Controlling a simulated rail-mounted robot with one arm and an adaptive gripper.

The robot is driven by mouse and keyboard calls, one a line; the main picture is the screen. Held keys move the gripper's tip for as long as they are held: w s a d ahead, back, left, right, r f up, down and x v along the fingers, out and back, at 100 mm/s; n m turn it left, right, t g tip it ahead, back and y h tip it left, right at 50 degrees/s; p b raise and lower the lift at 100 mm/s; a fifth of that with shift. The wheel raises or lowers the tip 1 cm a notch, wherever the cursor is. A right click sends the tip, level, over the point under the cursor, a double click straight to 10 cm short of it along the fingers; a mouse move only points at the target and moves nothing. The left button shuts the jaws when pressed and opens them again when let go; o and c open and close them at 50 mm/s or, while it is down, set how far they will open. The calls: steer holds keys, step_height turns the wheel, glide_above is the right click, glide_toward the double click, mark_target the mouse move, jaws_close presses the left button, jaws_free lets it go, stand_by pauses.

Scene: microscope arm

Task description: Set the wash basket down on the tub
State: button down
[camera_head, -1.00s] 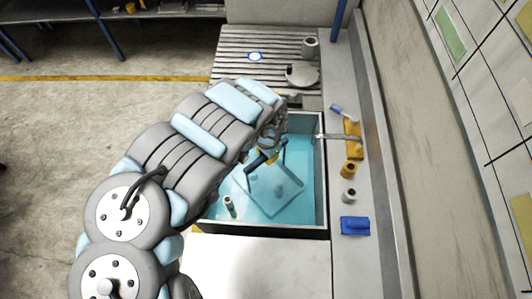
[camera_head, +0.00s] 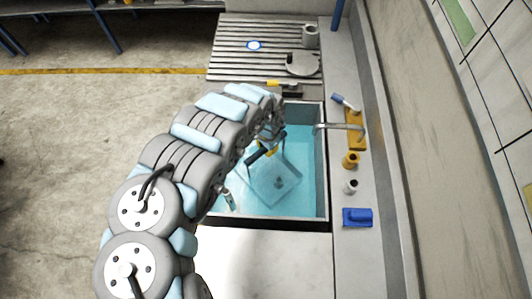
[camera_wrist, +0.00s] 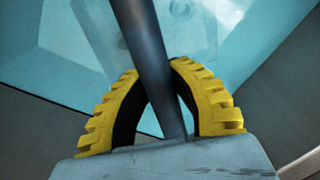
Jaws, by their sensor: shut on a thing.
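The tub (camera_head: 321,160) is a sunken metal-rimmed basin with teal water or a teal interior. The wash basket (camera_head: 272,192) looks like a pale, see-through square with a dark handle, and it shows inside the tub's outline, turned at an angle. My gripper (camera_head: 267,149) is over the tub, shut on the handle. In the wrist view its yellow ribbed fingers (camera_wrist: 160,98) close around the dark handle bar, with the pale basket (camera_wrist: 190,25) beyond. I cannot tell whether the basket touches the tub; my arm hides the tub's left side.
A tap (camera_head: 340,127) reaches over the tub's right rim. A small pale cylinder (camera_head: 229,199) shows at the tub's lower left. A slatted rack (camera_head: 235,45) lies behind; the front counter (camera_head: 265,262) is clear.

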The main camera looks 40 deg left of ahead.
steer(key=shift+w+a, duration=0.35)
steer(key=shift+w, duration=0.25)
steer(key=shift+a+f, duration=0.15)
steer(key=shift+f, duration=0.55)
steer(key=c, duration=1)
jaws_free()
steer(key=shift+d+r+p, duration=0.15)
steer(key=shift+r+p, duration=0.4)
steer(key=shift+r, duration=2.5)
steer(key=shift+d+r+p, duration=0.1)
steer(key=shift+r+p, duration=0.45)
steer(key=shift+r, duration=2.5)
